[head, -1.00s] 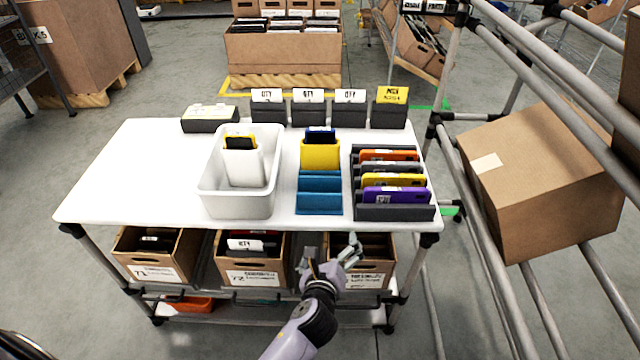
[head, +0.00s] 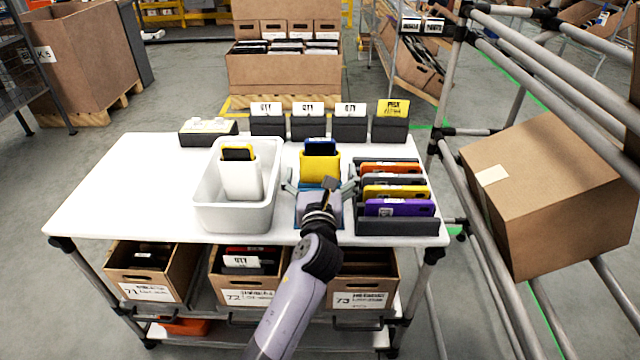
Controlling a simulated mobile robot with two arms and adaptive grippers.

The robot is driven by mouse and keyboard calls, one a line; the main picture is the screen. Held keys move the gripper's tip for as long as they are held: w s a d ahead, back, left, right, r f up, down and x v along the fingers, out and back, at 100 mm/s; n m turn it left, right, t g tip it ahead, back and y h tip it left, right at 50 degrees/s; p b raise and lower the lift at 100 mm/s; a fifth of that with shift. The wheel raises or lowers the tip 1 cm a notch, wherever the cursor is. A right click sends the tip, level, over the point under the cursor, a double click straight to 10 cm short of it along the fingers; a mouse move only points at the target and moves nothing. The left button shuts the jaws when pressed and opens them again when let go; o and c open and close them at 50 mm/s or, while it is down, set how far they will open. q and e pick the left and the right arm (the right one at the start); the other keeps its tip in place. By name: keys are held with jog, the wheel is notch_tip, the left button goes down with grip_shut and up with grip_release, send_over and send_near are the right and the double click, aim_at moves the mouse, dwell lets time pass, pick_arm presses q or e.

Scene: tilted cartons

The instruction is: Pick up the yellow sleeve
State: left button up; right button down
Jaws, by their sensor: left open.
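The yellow sleeve (head: 319,167) stands in the blue rack (head: 297,208) at the middle of the white table, with a dark blue item (head: 320,147) showing out of its top. My left gripper (head: 320,180) is open, its fingers spread to the left and right of the sleeve at its near side. I cannot tell whether the fingers touch it. The gripper and wrist hide most of the blue rack. My right gripper is not in view.
A white bin (head: 208,205) holding a white sleeve (head: 242,178) stands to the left. A dark rack (head: 400,227) with orange, yellow and purple cases stands to the right. Dark label boxes (head: 350,128) line the back. The table's left side (head: 120,190) is clear.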

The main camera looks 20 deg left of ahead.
aim_at(320, 162)
pick_arm(q)
jog(key=shift+f+b+x, duration=0.1)
jog(key=shift+b+x, duration=0.25)
jog(key=shift+x, duration=1.2)
jog(key=shift+f+b+x, duration=0.15)
jog(key=shift+b+x, duration=0.2)
jog(key=shift+x, duration=1.25)
jog(key=shift+s+a, duration=0.1)
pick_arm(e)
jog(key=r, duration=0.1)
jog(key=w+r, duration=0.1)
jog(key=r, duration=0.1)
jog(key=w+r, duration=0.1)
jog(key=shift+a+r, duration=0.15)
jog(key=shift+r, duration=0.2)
pick_arm(q)
jog(key=shift+c, duration=0.5)
jog(key=c, duration=1.3)
jog(key=shift+c, duration=0.4)
jog(key=shift+r, duration=0.15)
